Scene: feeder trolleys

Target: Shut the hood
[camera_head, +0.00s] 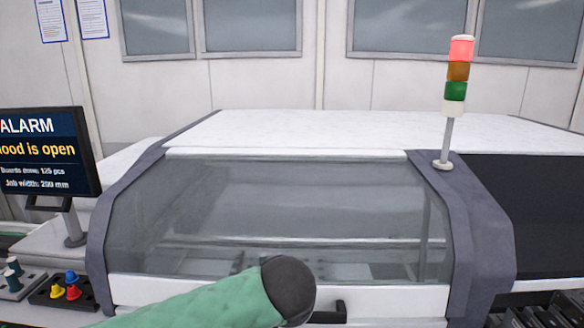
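The hood (280,205) is a tinted clear panel with a white front bar, set between two grey side frames. It looks low, lying along the sloped front of the machine. Whether its front edge is fully down cannot be told. A dark handle (328,312) shows on the front bar, partly hidden. My green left arm comes in from the lower left, and its dark rounded joint covers part of the bar beside the handle. No fingers of my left gripper show. My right arm and gripper are out of the picture.
A monitor (40,150) at the left reads ALARM and that the hood is open. A signal tower (456,85) has its red lamp lit. Coloured knobs (72,285) sit at lower left. A dark panel (535,210) and feeder slots (555,310) are at right.

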